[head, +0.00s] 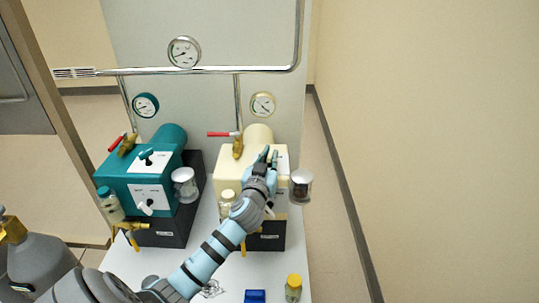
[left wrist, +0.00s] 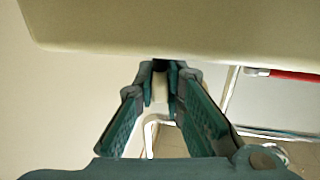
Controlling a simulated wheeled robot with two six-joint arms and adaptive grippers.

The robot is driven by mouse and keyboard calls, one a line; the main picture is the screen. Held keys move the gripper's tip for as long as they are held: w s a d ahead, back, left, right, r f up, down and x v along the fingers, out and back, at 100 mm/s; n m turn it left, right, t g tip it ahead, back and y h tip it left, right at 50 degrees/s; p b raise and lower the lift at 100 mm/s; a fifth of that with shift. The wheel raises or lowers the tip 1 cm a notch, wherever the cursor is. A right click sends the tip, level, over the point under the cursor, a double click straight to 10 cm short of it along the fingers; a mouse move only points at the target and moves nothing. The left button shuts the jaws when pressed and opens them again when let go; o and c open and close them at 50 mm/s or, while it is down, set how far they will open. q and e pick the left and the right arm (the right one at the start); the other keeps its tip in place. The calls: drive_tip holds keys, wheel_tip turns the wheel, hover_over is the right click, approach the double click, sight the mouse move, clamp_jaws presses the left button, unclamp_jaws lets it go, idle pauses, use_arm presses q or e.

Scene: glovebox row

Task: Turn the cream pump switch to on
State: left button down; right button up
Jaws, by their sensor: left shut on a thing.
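The cream pump (head: 228,165) stands on the right of a white table, with a white plate on its front. My left gripper (head: 268,158) reaches up to that plate and covers the switch in the head view. In the left wrist view, the two green fingers (left wrist: 160,80) are closed around a small cream piece, the switch handle (left wrist: 159,90), under the cream pump body (left wrist: 170,28). Whether the switch is at on or off cannot be read. My right gripper is not in view.
A teal pump (head: 122,180) stands to the left. A glass cup (head: 301,186) sticks out right of the cream pump. A red-handled valve (head: 224,134) is at its upper left. A yellow-capped bottle (head: 293,288) and blue block (head: 255,296) lie at the front.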

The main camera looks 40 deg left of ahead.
use_arm(q)
drive_tip(key=m+t+h+p, duration=0.1)
drive_tip(key=m+h, duration=0.1)
drive_tip(key=h, duration=0.1)
drive_tip(key=shift+a, duration=0.1)
drive_tip(key=shift+m+h+p, duration=0.8)
drive_tip(key=shift+h, duration=0.4)
drive_tip(key=shift+t, duration=0.3)
drive_tip(key=c, duration=1.7)
unclamp_jaws()
drive_tip(key=shift+s, duration=0.15)
drive_tip(key=s, duration=0.4)
drive_tip(key=s+d, duration=0.1)
drive_tip(key=s, duration=0.6)
drive_tip(key=shift+s+d, duration=0.25)
drive_tip(key=shift+s, duration=0.15)
